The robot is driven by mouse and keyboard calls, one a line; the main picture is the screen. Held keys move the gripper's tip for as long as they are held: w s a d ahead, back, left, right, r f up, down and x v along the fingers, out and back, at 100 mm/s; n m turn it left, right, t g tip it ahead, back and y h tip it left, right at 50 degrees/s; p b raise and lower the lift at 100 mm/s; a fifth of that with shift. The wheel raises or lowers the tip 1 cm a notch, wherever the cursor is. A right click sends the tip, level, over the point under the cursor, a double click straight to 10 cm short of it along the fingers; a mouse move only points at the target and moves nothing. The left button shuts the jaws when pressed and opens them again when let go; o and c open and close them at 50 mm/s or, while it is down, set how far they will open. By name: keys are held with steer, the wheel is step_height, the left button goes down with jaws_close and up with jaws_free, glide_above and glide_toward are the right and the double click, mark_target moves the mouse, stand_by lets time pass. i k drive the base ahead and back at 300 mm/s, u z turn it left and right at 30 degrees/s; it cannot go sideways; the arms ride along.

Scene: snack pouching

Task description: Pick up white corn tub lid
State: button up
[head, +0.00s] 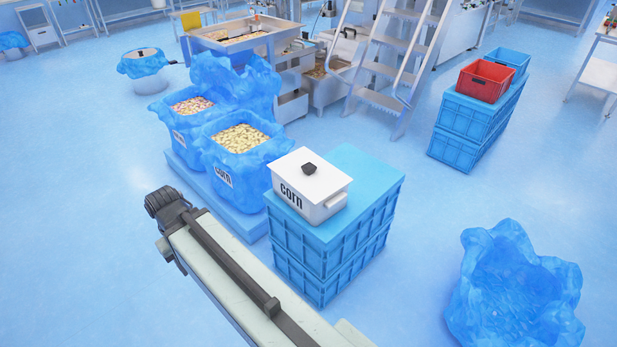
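The white corn tub (322,209) stands upright on a stack of blue crates right of the middle in the head view. Its flat white lid (326,179) lies on top of it, with a dark knob (309,168) near the middle. The tub front reads "corn". My gripper is not clearly seen; the dark end of my arm is at the lower left, apart from the tub and left of it. Its fingers cannot be made out.
The blue crate stack (375,180) bears the tub. Behind it, two blue-lined bins of snack pieces (235,165) stand on a blue pallet (222,210). A red crate (484,82) sits on blue crates at right. A blue bag (512,300) lies at lower right. Floor between is clear.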

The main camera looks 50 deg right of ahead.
mark_target(308, 174)
steer(key=z, duration=0.1)
steer(key=i, duration=0.95)
steer(key=u, duration=0.1)
